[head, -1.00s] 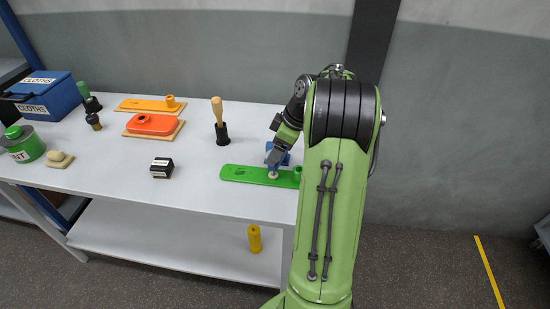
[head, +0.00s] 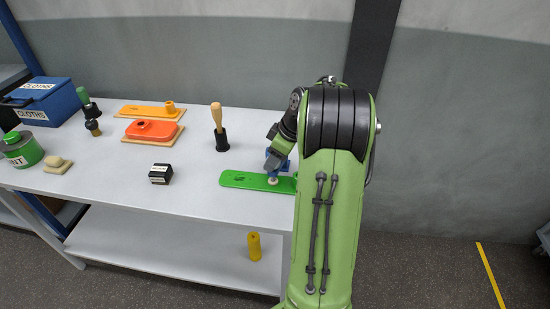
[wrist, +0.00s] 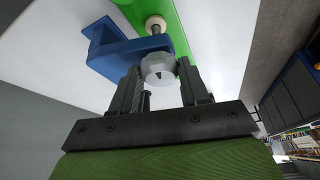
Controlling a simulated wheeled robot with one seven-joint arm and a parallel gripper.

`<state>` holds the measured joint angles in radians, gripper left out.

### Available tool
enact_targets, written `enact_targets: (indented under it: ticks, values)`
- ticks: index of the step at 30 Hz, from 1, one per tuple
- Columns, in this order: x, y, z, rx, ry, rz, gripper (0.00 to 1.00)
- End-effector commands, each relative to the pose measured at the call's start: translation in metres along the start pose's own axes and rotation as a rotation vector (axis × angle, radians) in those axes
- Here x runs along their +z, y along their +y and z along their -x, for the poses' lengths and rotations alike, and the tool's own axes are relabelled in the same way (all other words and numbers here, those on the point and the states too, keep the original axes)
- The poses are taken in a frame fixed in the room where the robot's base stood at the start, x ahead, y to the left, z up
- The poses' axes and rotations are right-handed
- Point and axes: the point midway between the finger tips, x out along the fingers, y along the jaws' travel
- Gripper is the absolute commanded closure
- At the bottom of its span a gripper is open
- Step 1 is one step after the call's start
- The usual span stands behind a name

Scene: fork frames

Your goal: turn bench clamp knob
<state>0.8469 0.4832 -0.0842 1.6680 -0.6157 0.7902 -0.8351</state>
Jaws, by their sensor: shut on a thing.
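The blue bench clamp (wrist: 112,50) shows in the wrist view, with a pale round knob (wrist: 158,68) facing the camera. My gripper (wrist: 160,72) has one finger on each side of the knob and is shut on it. A small dark mark shows on the knob's face. Beyond the knob, a clamp pad (wrist: 155,25) touches the green board (wrist: 168,14). In the head view the clamp (head: 281,164) stands at the table's right end by the green board (head: 238,180), partly hidden by my arm. The knob and fingertips cannot be made out there.
The white table (head: 110,188) also holds a black block (head: 160,173), a wooden-handled tool (head: 218,126), an orange-red part (head: 150,130), a yellow-orange plate (head: 143,111), a green tin (head: 22,152) and a blue cloths box (head: 45,98). A yellow cylinder (head: 254,246) stands on the lower shelf.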

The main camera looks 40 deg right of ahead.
Motion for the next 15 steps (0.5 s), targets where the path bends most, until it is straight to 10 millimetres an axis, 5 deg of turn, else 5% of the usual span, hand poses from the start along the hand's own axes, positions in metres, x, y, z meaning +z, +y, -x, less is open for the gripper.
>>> enact_targets:
  ticks: [6, 7, 12, 15]
  values:
    - [-0.0001, 0.0007, 0.0003, 0.008, 0.001, -0.012, 0.86]
    - [-0.0001, 0.0007, 0.0004, 0.008, 0.001, -0.012, 0.54]
    - [-0.0001, 0.0005, 0.0003, 0.007, 0.001, -0.011, 0.3]
    - [-0.0001, 0.0004, 0.0002, 0.007, 0.001, -0.011, 0.3]
